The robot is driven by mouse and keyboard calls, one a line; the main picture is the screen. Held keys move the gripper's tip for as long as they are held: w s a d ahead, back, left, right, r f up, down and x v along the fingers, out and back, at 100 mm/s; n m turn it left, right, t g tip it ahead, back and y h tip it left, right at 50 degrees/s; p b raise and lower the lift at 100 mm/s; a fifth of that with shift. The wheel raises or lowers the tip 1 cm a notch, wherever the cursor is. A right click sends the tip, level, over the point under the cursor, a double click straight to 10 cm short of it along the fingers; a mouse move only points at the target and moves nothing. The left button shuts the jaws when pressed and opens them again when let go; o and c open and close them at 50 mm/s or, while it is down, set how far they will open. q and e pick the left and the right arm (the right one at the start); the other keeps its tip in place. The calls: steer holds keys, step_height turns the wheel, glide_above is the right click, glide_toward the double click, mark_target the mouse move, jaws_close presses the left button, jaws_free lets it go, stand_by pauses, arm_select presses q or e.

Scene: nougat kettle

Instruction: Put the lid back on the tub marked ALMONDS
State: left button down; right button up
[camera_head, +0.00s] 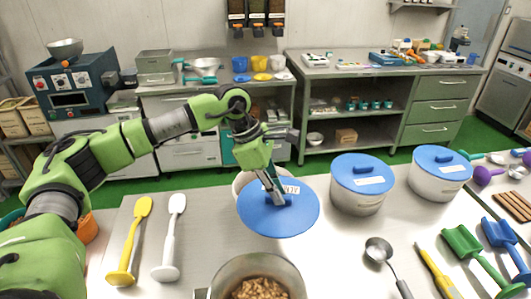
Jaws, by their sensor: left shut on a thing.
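My left gripper (276,196) is shut on the handle of a round blue lid (278,219). The lid is held up, tilted towards the camera, above the pale worktop. Behind it, a pale tub (239,183) shows only part of its rim and side; the lid and gripper hide the rest. A white label with letters starting "AL" (290,187) shows at the lid's far edge; I cannot tell whether it is on the lid or the tub. My right gripper is not in view.
Two tubs with blue lids, one in the middle (357,203) and one farther right (436,187), stand nearby. A pot of nuts (257,289) is at the front. Yellow (131,243) and white (170,240) spatulas lie left; a metal scoop (380,250) and blue and green scoops lie right.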

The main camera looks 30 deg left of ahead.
arm_select(q)
steer(key=w+a+n+t, duration=0.1)
steer(key=n, duration=0.2)
steer(key=w+a+n+t+y, duration=0.1)
steer(key=w+n, duration=0.1)
steer(key=n, duration=0.1)
steer(key=w+a+n+y, duration=0.1)
steer(key=w+n, duration=0.1)
steer(key=n, duration=0.1)
steer(key=shift+r+t+p, duration=0.3)
steer(key=shift+t+p, duration=0.05)
steer(key=shift+t, duration=0.05)
steer(key=w+a+r+n+y, duration=0.1)
steer(key=w+a+n+y, duration=0.45)
steer(key=n, duration=0.75)
step_height(320, 180, down, 7)
steer(key=b, duration=0.3)
steer(key=shift+a+g, duration=0.15)
steer(key=shift+g, duration=0.15)
steer(key=shift+w+r, duration=0.1)
steer(key=shift+r, duration=0.05)
steer(key=shift+b, duration=0.4)
steer(key=shift+f+b, duration=0.4)
steer(key=shift+b, duration=0.35)
stand_by(0.8)
